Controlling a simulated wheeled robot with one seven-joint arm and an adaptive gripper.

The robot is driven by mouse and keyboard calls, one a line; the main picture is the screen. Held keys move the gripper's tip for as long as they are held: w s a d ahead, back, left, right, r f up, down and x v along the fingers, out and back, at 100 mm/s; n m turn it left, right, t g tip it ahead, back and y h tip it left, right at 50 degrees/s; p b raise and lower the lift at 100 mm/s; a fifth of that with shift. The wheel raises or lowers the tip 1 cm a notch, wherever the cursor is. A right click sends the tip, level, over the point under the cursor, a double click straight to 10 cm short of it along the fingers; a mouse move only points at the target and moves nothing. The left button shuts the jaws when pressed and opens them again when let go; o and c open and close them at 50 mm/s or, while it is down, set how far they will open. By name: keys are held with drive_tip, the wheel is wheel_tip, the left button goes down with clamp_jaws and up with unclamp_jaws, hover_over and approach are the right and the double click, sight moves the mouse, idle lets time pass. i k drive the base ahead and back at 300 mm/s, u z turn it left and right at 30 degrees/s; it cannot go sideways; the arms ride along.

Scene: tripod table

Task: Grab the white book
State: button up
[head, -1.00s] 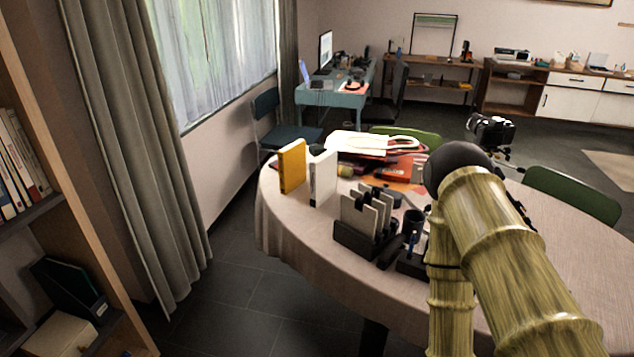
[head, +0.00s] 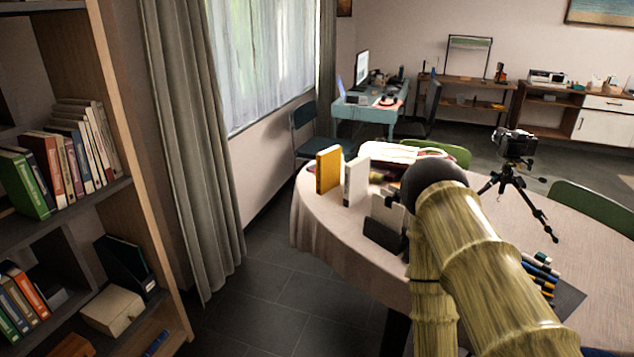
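The white book (head: 356,181) stands upright near the far left edge of the cloth-covered table (head: 325,232). A yellow book (head: 328,169) stands upright just to its left. My arm, with a yellow-green bamboo-like surface, rises from the lower right and reaches over the table toward the dark round joint right of the white book. My gripper is not visible; the arm hides that part of the table.
A black holder (head: 384,236) stands in front of the white book. A camera on a tripod (head: 512,175) and several markers (head: 540,270) are on the right. Green chairs (head: 585,205) stand around the table. A bookshelf (head: 150,200) and curtain (head: 195,150) are at left.

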sight(355, 172)
drive_tip(key=u, duration=0.7)
drive_tip(key=i, duration=0.5)
